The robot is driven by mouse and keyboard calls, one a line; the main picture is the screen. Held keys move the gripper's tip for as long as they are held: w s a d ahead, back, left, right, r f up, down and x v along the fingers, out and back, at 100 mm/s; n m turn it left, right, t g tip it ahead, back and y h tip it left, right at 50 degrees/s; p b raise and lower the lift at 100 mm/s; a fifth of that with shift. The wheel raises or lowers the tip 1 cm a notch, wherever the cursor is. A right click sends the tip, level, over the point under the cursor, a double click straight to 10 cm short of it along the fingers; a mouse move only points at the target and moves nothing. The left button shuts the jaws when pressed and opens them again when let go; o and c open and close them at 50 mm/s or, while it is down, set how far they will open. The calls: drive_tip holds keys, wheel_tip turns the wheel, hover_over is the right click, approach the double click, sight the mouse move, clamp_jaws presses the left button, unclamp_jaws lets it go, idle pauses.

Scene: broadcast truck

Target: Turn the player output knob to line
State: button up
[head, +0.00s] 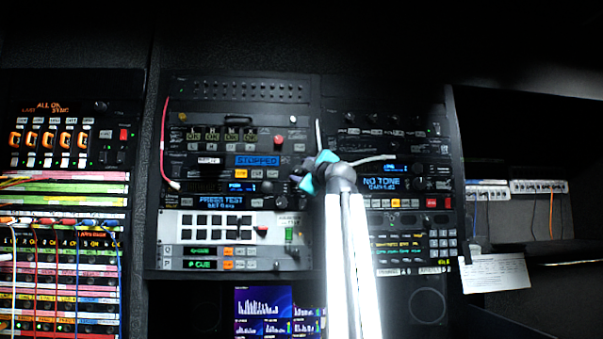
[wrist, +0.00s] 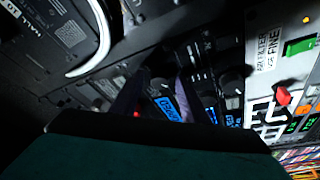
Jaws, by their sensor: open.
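My gripper (head: 318,176), with teal parts, is raised in front of the rack, at the right edge of the middle column of units. In the wrist view its two dark fingers (wrist: 158,98) are apart, with nothing seen held between them. They point at a dark panel with blue displays and dark round knobs, one of them a knob (wrist: 232,82) right of the fingers. The labels are too small to tell which knob is the player output knob or where it points. A unit with a blue STOPPED display (head: 257,160) is left of my gripper.
A white cable (head: 372,159) arcs right of my gripper, and a red cable (head: 163,140) hangs at the left. A NO TONE display (head: 381,184) is to the right. A patch bay with coloured strips (head: 70,200) is far left. A paper card (head: 495,272) hangs at the right.

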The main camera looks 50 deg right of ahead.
drive_tip(key=shift+c, duration=0.2)
clamp_jaws()
